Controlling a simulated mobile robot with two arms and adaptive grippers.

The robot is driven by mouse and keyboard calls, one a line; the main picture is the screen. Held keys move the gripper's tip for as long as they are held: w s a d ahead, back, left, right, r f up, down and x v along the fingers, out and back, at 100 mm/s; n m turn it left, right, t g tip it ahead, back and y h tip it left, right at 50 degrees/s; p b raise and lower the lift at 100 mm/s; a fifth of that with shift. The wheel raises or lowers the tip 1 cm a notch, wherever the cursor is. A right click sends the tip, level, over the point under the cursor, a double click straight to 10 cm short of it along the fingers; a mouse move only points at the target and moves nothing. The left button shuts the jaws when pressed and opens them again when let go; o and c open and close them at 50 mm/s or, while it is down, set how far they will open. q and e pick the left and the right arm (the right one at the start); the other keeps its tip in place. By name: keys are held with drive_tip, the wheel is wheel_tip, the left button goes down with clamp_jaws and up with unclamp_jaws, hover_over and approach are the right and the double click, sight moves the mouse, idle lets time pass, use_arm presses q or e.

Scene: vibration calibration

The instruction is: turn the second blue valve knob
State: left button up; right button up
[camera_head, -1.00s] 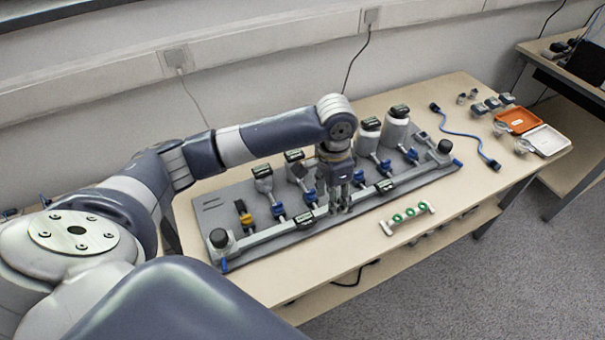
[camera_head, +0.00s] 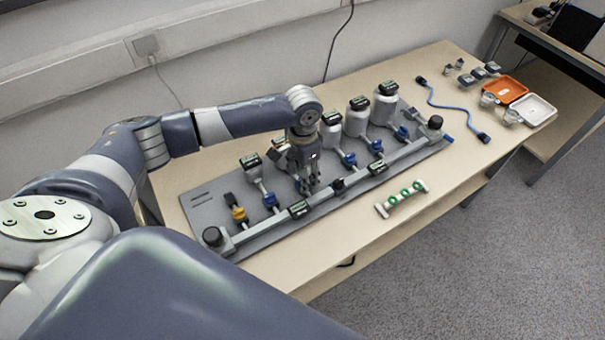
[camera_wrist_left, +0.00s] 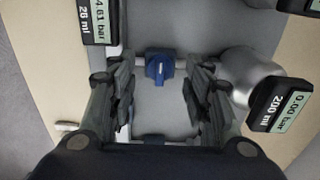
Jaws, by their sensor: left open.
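The grey board (camera_head: 190,203) on the table carries a row of blue valve knobs. The leftmost blue knob (camera_head: 270,200) is left of my left gripper (camera_head: 311,188); the third (camera_head: 349,160) is to its right. The second blue knob's place is behind the fingers in the head view. In the left wrist view, a blue knob (camera_wrist_left: 159,69) shows between and just beyond the open fingers (camera_wrist_left: 158,98), with a gap on both sides. It looks untouched. My right gripper is out of view.
Gauges and bottles (camera_head: 357,117) stand behind the knobs; a pipe (camera_head: 265,233) runs along the board's front. A yellow knob (camera_head: 238,214) is at left. A white holder with green rings (camera_head: 402,199) lies in front. A blue cable (camera_head: 452,107) and an orange tray (camera_head: 503,90) are at right.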

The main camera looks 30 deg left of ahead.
use_arm(q)
drive_tip(key=shift+f, duration=0.4)
drive_tip(key=shift+c, duration=0.8)
clamp_jaws()
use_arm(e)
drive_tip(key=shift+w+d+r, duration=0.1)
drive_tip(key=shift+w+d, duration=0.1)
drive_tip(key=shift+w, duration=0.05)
